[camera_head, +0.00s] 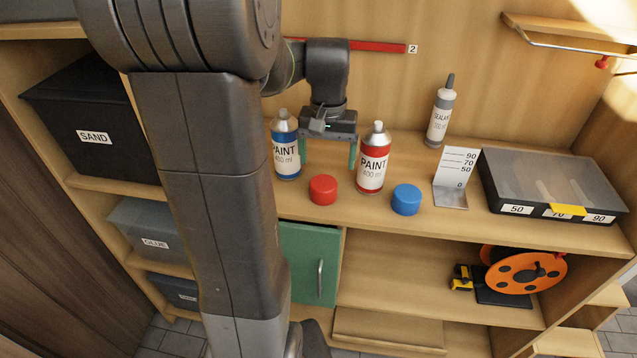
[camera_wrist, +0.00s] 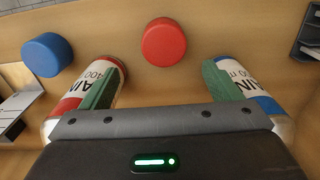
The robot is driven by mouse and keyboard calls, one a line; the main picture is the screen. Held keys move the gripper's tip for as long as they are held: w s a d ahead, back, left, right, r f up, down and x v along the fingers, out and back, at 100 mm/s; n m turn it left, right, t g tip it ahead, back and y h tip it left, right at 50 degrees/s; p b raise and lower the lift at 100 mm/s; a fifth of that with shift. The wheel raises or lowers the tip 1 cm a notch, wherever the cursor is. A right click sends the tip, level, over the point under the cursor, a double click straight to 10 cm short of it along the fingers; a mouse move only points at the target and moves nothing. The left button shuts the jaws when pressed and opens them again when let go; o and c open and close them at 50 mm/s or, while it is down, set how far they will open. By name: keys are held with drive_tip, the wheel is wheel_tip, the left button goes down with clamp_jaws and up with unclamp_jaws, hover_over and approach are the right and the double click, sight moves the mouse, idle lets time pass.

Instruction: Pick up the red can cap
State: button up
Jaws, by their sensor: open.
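The red can cap (camera_head: 323,190) sits on the wooden workbench near its front edge, between and in front of two paint cans. It also shows in the wrist view (camera_wrist: 164,40), at the top middle. My gripper (camera_head: 327,160) is open and empty, its two green fingers spread apart behind the cap in the head view. In the wrist view the fingers (camera_wrist: 161,85) point toward the cap, which lies beyond their tips with a gap between. The cap is fully visible and not touched.
The blue paint can (camera_head: 285,146) and red paint can (camera_head: 373,160) stand close to my fingers on either side. A blue cap (camera_head: 406,199) lies to the right. Farther right are a scale plate (camera_head: 458,172), a sealant bottle (camera_head: 440,114) and a black case (camera_head: 551,187).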

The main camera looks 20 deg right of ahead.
sight(324, 183)
wheel_tip(324, 183, down, 3)
drive_tip(key=shift+f, duration=0.15)
drive_tip(key=shift+s+a+f+p, duration=0.1)
drive_tip(key=shift+a+f, duration=0.05)
drive_tip(key=shift+f, duration=0.75)
drive_tip(key=shift+s+a+f+p, duration=0.1)
drive_tip(key=shift+a+f, duration=0.05)
drive_tip(key=shift+f, duration=0.75)
drive_tip(key=shift+a+f+p, duration=0.1)
drive_tip(key=shift+a+f, duration=0.05)
drive_tip(key=shift+f, duration=0.75)
drive_tip(key=c, duration=1)
